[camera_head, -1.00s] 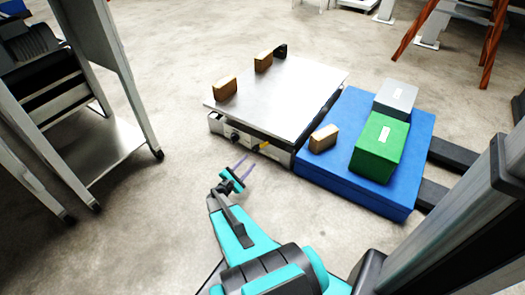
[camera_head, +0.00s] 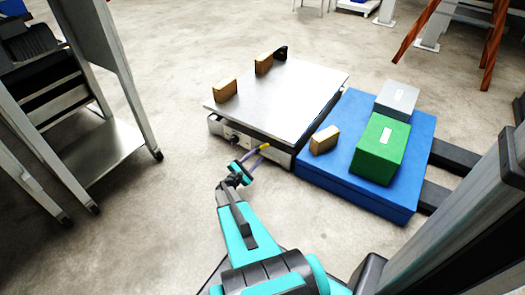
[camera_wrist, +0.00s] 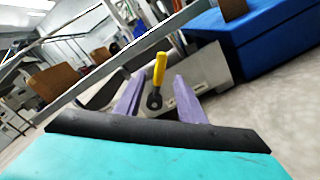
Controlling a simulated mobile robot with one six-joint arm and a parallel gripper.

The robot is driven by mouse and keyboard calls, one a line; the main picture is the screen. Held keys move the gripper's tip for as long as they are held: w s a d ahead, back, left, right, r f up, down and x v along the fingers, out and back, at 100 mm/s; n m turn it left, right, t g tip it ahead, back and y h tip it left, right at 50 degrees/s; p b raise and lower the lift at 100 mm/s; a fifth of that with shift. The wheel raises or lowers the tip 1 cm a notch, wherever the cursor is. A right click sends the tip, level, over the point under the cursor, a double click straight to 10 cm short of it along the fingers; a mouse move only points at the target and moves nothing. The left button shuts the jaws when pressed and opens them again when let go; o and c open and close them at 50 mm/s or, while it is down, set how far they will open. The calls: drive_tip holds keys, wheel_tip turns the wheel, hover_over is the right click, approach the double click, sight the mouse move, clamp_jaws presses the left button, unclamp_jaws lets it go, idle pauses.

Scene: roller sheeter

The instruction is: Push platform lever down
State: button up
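The platform (camera_head: 285,100) is a low metal lift table with a flat grey top. Its lever has a yellow handle (camera_wrist: 160,68) on a dark pivot at the platform's front side, and the handle points up in the wrist view. My gripper (camera_head: 254,157) is at that front side. In the wrist view, its two purple fingers (camera_wrist: 158,98) are apart, with the lever showing in the gap between them. Nothing is seen gripped. I cannot tell whether a finger touches the lever. In the head view the fingers partly cover the lever.
Wooden blocks (camera_head: 225,90) stand on the platform. A blue base (camera_head: 345,110) at its right carries a green box (camera_head: 381,148), a grey box (camera_head: 397,97) and a wooden block (camera_head: 324,139). A metal rack (camera_head: 115,155) stands left. The floor between rack and platform is clear.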

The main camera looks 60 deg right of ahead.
sight(264, 147)
drive_tip(key=d+b, duration=0.2)
drive_tip(key=d, duration=0.5)
drive_tip(key=shift+d, duration=0.25)
clamp_jaws()
drive_tip(key=shift+a, duration=0.1)
